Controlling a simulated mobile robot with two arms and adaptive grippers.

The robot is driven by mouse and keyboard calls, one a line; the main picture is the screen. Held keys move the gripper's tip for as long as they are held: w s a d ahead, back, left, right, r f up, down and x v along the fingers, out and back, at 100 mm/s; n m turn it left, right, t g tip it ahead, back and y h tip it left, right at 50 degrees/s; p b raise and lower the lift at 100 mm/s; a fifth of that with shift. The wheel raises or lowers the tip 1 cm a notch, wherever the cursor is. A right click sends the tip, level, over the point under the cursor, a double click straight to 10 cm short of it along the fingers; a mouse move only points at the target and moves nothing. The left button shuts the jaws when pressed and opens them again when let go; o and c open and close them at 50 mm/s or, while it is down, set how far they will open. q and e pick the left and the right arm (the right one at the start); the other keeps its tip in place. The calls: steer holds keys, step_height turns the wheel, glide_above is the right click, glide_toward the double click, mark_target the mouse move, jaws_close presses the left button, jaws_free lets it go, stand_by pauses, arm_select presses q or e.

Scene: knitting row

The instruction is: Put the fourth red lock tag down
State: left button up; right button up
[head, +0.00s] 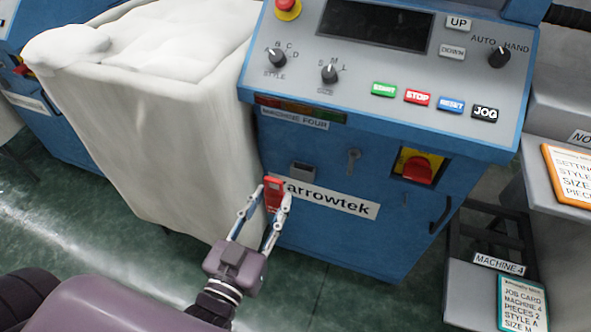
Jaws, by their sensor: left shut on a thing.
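A red lock tag (273,194) is held between the fingertips of my left gripper (276,198), in front of the blue front of machine four (330,245). The tag is upright and close to the left end of the arrowtek label (335,198). I cannot tell whether it touches the panel. A small grey holder (302,171) is fixed to the panel just up and right of the tag. A red rotary switch on a yellow plate (418,169) is at the right of the panel. My right gripper is not in view.
A large pale bin (150,150) full of white material stands close on the left. The sloped control panel (450,80) juts out above. A grey stand (465,295) with a green-framed job card (522,302) is at lower right. An orange-framed card (570,175) lies at the right edge.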

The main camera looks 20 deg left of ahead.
arm_select(q)
glide_above(305, 155)
steer(key=s, duration=0.3)
steer(key=shift+s+a+b, duration=0.1)
steer(key=shift+b, duration=0.3)
steer(key=f, duration=0.2)
steer(key=shift+s+f+b, duration=0.25)
steer(key=shift+f+b, duration=0.7)
steer(key=shift+f, duration=1.5)
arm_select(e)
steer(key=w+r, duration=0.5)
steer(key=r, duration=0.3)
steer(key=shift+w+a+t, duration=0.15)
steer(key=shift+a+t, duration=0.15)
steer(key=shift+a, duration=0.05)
arm_select(q)
steer(key=shift+f, duration=0.2)
steer(key=o, duration=1.1)
steer(key=shift+o, duration=0.2)
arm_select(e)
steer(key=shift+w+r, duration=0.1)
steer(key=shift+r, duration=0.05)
arm_select(q)
steer(key=shift+r, duration=0.15)
